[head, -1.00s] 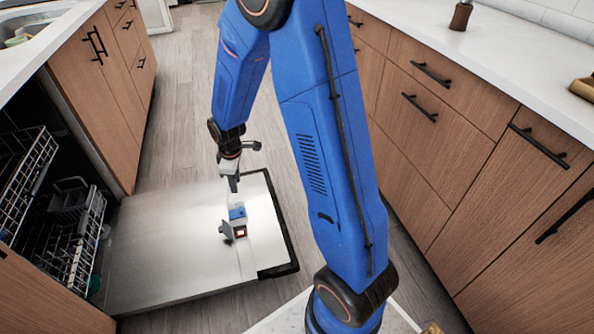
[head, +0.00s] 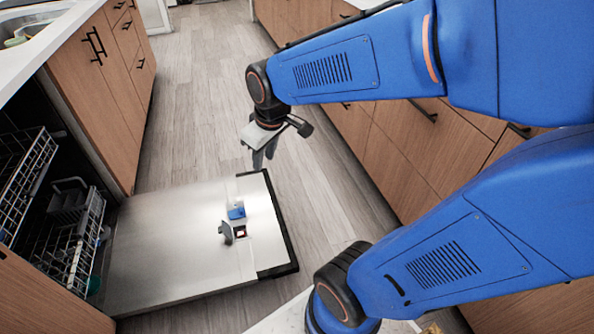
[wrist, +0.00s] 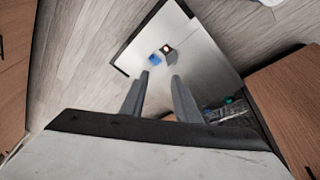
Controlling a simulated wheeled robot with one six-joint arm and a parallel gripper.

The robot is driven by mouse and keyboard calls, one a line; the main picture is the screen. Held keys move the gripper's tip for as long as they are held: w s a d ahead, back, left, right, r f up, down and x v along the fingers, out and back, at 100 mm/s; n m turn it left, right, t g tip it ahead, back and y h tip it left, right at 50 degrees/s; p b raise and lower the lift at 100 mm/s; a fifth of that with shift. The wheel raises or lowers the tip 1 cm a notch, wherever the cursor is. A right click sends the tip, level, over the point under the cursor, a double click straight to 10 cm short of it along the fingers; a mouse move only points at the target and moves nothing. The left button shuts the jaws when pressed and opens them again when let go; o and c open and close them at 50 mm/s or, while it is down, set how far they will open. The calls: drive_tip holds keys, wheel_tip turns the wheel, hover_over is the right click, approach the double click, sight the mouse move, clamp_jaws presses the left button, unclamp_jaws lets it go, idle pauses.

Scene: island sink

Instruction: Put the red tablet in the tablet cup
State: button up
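A small red patch with a pale middle, which looks like the red tablet (head: 241,234), sits at the grey tablet cup (head: 227,234) on the inner face of the open dishwasher door (head: 160,250). The cup's grey flap seems to stand up. How deep the tablet sits is too small to tell. In the wrist view the tablet (wrist: 167,48) shows beyond my fingertips. My gripper (head: 262,160) is above and beyond the door's far right corner, clear of the cup. Its fingers (wrist: 160,78) are apart with nothing between them.
A small blue piece (head: 236,211) lies on the door just beyond the cup. The dishwasher rack (head: 80,235) is at the left. Wooden cabinets (head: 115,90) line the left, with more at the right. The floor (head: 205,75) between them is clear.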

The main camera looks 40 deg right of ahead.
drive_tip(key=s+d+r+m+t, duration=0.1)
drive_tip(key=s+r+m, duration=0.2)
drive_tip(key=s, duration=1)
drive_tip(key=shift+r+m, duration=0.4)
drive_tip(key=shift+r, duration=0.35)
drive_tip(key=shift+o, duration=0.3)
drive_tip(key=shift+d, duration=0.1)
